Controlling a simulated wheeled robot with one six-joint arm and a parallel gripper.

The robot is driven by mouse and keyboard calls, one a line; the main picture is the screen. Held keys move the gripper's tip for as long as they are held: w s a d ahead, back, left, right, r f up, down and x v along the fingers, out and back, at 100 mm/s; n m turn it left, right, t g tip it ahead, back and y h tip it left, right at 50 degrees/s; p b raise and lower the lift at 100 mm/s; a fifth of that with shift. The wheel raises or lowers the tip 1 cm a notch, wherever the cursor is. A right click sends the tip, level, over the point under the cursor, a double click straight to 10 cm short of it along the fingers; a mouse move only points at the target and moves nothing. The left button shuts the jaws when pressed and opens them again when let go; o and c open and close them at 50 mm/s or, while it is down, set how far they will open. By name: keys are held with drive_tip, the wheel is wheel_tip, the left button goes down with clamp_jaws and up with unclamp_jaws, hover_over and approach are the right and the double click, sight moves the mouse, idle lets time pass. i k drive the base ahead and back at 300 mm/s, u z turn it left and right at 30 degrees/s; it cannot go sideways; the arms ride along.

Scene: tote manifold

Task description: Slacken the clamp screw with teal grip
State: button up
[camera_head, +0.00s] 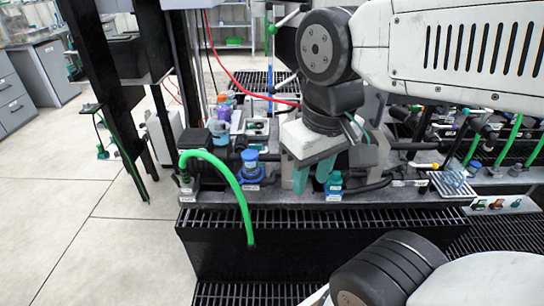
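A teal grip (334,184) stands low on the front edge of the manifold bench, with a small white label below it. Its screw and clamp are too small to make out. My gripper (313,183) points down from above, and its two greenish fingers show a gap between them. The fingertips are just left of the teal grip and overlap its edge in this view. I cannot tell whether they touch it. Nothing is seen held between the fingers.
A blue-capped fitting (250,168) stands left of my gripper, beside a bright green hose (232,182) that arches over the front edge. Dark pipes run behind and to the right. A black grated trough (300,215) lies in front. Open floor (80,225) is at left.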

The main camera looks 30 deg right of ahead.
sight(257, 147)
drive_tip(key=z, duration=0.05)
drive_tip(key=k, duration=0.6)
drive_tip(key=u, duration=0.75)
drive_tip(key=i, duration=1.35)
drive_tip(key=z, duration=0.75)
drive_tip(key=i, duration=0.7)
